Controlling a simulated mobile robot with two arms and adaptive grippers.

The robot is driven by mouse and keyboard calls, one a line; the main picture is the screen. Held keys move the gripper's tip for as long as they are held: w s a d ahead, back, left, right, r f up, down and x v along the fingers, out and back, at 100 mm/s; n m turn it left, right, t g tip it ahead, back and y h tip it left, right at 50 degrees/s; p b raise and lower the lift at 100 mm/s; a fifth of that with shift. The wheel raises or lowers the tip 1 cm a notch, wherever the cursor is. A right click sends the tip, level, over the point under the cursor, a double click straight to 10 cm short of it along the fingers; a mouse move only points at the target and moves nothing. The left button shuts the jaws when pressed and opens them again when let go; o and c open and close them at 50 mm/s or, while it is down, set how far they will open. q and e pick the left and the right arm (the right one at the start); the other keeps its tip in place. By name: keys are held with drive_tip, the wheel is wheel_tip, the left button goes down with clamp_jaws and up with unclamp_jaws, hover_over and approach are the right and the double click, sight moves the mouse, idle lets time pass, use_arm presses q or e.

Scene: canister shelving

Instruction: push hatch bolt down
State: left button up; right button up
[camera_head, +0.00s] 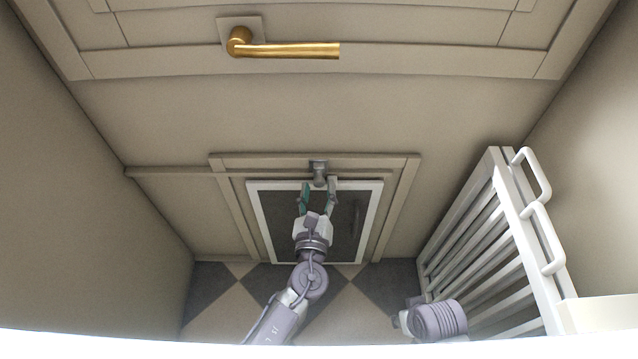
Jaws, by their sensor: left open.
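The hatch (344,247) is a dark panel with a white frame, set low in the beige door, with a dark vertical handle (356,215) on its right part. The hatch bolt (319,172) is a small grey metal piece at the top centre of the frame. My left gripper (318,183) is open and empty, its fingers pointing up at the bolt from just below. The fingertips are at the bolt's lower end; I cannot tell whether they touch it. My right arm shows only in part at the lower right, and its gripper cannot be made out.
A brass door handle (290,49) is higher up on the door. A white slatted gate (490,240) with white handles stands at the right. Beige walls close in on both sides. The checkered floor (215,290) is clear at the lower left.

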use_arm(q)
drive_tip(key=s+a, duration=0.1)
drive_tip(key=s, duration=0.9)
drive_tip(key=s+b, duration=0.1)
drive_tip(key=s, duration=1.4)
use_arm(e)
wheel_tip(320, 180, up, 5)
drive_tip(key=shift+w+f, duration=0.1)
drive_tip(key=shift+f, duration=0.15)
